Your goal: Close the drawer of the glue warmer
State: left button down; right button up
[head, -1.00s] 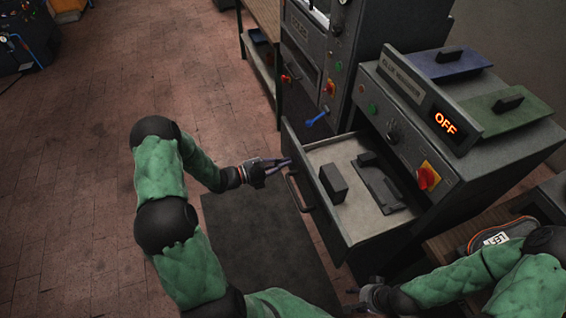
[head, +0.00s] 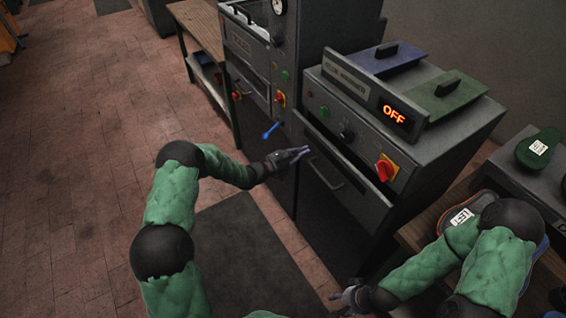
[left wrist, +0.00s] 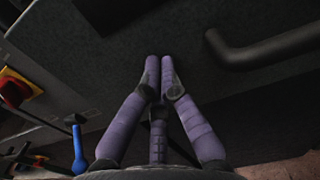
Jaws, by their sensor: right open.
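The glue warmer (head: 433,140) stands at the right in the head view, with its display reading OFF. A bar handle (head: 326,174) crosses the drawer front. My left gripper (head: 305,152) is at the drawer front, left of and above the handle. In the left wrist view its purple fingertips (left wrist: 159,60) are together, against or very close to the dark front, beside the handle (left wrist: 255,52). My right gripper (head: 342,296) is open and empty, low before the warmer.
A taller machine with a gauge (head: 262,75) stands left of the warmer, with a blue-handled lever (head: 270,131). Blue (head: 385,58) and green (head: 445,93) lids lie on the warmer. Shoes (head: 468,212) are on a bench at right. The floor at left is clear.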

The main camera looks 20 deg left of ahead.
aim_at(311, 146)
pick_arm(q)
jog(key=x, duration=0.4)
jog(key=shift+b, duration=0.4)
jog(key=shift+w+r, duration=0.1)
jog(key=shift+r, duration=0.1)
